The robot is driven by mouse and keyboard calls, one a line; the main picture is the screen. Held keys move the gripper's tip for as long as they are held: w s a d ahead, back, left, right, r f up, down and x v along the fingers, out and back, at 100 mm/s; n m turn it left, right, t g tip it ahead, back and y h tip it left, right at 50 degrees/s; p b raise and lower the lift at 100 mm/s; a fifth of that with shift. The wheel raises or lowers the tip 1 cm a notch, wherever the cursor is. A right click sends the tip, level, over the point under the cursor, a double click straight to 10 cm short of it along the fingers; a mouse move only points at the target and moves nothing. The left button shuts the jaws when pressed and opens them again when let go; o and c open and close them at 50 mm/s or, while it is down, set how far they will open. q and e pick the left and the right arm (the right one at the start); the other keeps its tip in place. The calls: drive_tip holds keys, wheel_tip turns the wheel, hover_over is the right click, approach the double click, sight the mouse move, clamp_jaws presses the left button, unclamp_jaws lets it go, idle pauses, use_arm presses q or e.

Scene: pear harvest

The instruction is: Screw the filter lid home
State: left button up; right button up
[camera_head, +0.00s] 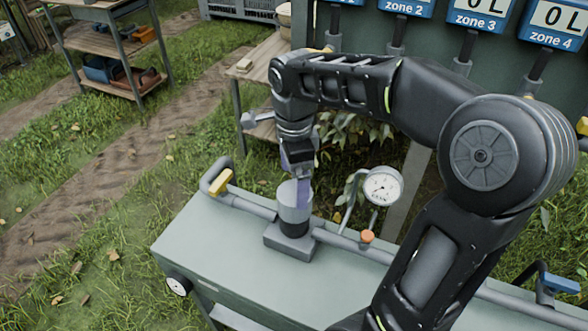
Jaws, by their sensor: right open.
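The filter stands upright on a grey block on the green bench (205,240). Its upper part, apparently the filter lid (292,203), is a pale grey cylinder above a dark lower body (293,226). My right gripper (298,182) points down at the top of the lid, with its purplish fingers at the lid's upper and right side. It is open; whether the fingers touch the lid I cannot tell. The seam under the lid is too small to judge. My left gripper is out of view.
A grey pipe runs along the bench, with a yellow-handled valve (220,182) left, a pressure gauge (383,186) and orange knob (367,236) right of the filter, and a blue-handled valve (560,283) far right. Zone displays (480,12) stand behind. The bench's left front is clear.

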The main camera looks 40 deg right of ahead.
sight(294, 193)
drive_tip(key=shift+f, duration=2.65)
drive_tip(key=shift+c, duration=0.5)
drive_tip(key=c, duration=1.3)
drive_tip(key=m, duration=0.5)
drive_tip(key=shift+b, duration=0.35)
drive_tip(key=m, duration=0.3)
drive_tip(key=shift+m, duration=0.3)
drive_tip(key=o, duration=1.5)
drive_tip(key=shift+c, duration=0.2)
drive_tip(key=shift+r, duration=3.95)
